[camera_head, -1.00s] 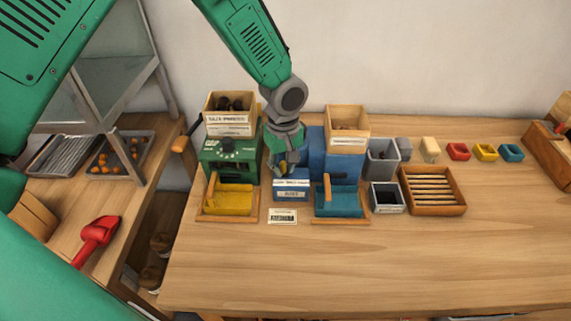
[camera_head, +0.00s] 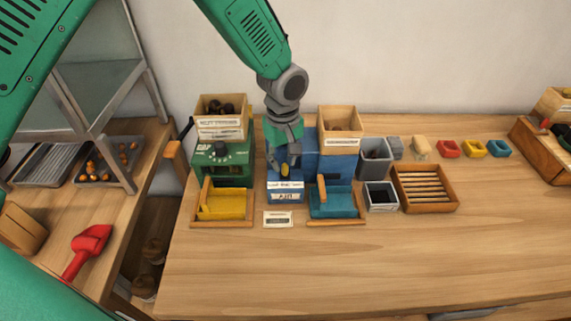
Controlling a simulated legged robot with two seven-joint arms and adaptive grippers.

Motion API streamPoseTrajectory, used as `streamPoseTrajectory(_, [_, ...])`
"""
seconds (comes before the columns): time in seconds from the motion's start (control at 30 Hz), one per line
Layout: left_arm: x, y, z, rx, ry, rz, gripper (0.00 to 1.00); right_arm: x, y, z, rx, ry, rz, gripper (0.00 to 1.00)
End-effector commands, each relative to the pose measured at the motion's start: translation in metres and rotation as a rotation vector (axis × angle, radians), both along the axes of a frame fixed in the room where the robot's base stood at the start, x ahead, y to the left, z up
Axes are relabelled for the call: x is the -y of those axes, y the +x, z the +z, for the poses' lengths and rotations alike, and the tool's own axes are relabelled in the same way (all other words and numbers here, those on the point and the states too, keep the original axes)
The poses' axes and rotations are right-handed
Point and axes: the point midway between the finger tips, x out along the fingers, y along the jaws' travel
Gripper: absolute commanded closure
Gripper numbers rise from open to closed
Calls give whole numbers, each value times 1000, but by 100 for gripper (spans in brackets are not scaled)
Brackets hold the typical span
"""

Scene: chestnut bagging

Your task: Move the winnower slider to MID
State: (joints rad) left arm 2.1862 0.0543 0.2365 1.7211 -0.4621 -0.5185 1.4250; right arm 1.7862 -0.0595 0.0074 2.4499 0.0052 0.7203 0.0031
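The blue winnower (camera_head: 336,168) stands mid-table with a wooden hopper (camera_head: 341,124) on top. A small blue box with a white label (camera_head: 286,190) is at its front left, and a small yellow piece (camera_head: 285,171) shows just above it. My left gripper (camera_head: 286,165) points down at this yellow piece, fingers close around or beside it. Whether the fingers touch it or are shut is too small to tell. The slider's setting cannot be read. My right gripper is not in view.
A green machine (camera_head: 222,165) with a hopper of dark nuts and a yellow tray (camera_head: 222,205) stands left. A teal tray (camera_head: 335,203), grey bins (camera_head: 375,157) and a slatted wooden tray (camera_head: 425,188) stand right. A small card (camera_head: 278,219) lies in front. The front table is clear.

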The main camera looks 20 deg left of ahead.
Motion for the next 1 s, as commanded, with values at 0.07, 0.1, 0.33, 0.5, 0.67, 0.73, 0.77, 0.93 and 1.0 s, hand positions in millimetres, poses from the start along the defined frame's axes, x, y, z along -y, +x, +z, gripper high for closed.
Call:
streamPoseTrajectory(0.07, [3,2,20,6,3,-3,78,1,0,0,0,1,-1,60])
streamPoseTrajectory(0.1, [4,2,29,7,3,-2,78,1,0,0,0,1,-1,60])
streamPoseTrajectory(0.33, [9,3,75,6,8,-3,78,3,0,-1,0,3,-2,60])
streamPoseTrajectory(0.5, [7,3,94,6,6,-2,78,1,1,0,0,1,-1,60])
streamPoseTrajectory(0.67, [5,3,100,4,3,-1,78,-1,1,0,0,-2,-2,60])
streamPoseTrajectory(0.73, [5,3,100,3,3,-1,78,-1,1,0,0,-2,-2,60])
streamPoseTrajectory(0.77, [5,3,100,3,3,-1,78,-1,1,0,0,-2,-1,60])
streamPoseTrajectory(0.93, [8,3,100,4,6,-2,78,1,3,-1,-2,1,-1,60])
streamPoseTrajectory(1.0, [8,3,100,4,6,-2,78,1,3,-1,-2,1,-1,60])
